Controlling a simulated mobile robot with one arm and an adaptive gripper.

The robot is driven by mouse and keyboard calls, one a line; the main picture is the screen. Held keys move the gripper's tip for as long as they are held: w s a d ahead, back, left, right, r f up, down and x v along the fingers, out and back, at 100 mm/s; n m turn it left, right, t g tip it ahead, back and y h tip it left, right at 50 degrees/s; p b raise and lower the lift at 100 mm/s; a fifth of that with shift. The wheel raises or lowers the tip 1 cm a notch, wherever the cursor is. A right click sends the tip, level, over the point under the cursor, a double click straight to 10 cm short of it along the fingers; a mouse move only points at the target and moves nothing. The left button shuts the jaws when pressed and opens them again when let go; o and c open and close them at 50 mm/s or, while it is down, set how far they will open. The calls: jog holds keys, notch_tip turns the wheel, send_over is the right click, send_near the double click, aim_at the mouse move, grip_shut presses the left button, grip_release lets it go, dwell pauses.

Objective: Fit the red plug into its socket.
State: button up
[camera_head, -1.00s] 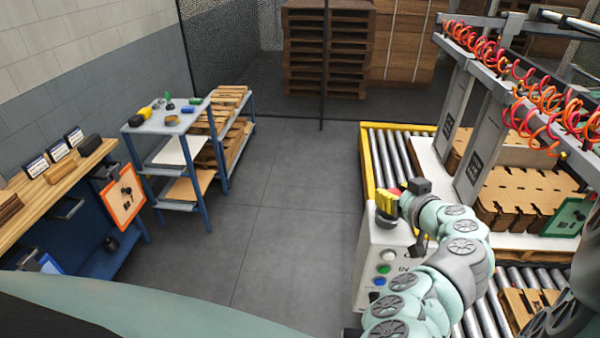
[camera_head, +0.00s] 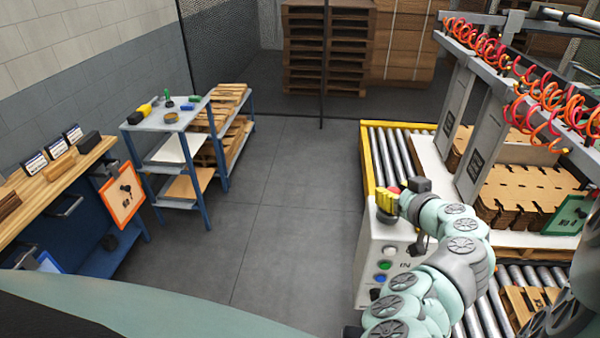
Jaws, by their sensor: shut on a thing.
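A grey round part (camera_head: 386,217) sits on the box top just below the tip. I cannot tell whether they touch. I cannot make out the socket for certain.
Box buttons (camera_head: 385,265) face forward. A yellow-edged roller conveyor (camera_head: 392,150) runs behind, with cardboard blanks (camera_head: 525,190) on the right. A blue shelf cart (camera_head: 165,125) and wooden workbench (camera_head: 40,190) stand left. The middle floor (camera_head: 290,220) is clear.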

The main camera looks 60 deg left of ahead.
jog(key=shift+f, duration=0.1)
jog(key=o, duration=1.2)
jog(key=shift+d, duration=0.1)
jog(key=shift+s+d+r, duration=0.15)
jog(key=shift+d+r, duration=0.15)
jog(key=shift+d, duration=0.25)
jog(key=v, duration=1)
jog(key=shift+s+d+r, duration=0.1)
jog(key=shift+d+r, duration=0.05)
jog(key=shift+d, duration=0.1)
